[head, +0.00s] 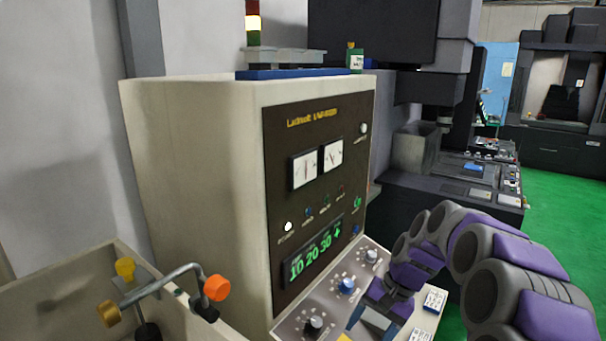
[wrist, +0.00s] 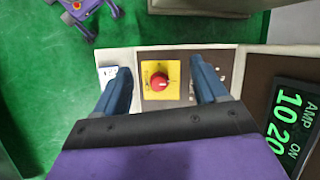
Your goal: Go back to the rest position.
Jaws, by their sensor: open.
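My gripper (wrist: 166,88) is open and empty in the wrist view, its two blue fingers apart. Between and beyond the fingertips is a red knob (wrist: 159,81) on a yellow plate (wrist: 150,94), set in the control panel. I cannot tell from this view whether the fingers touch the panel.
Black (head: 313,323) and blue (head: 347,285) knobs sit on the panel. A pipe with an orange knob (head: 216,287) stands at lower left. Green floor (head: 560,230) is open at right.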

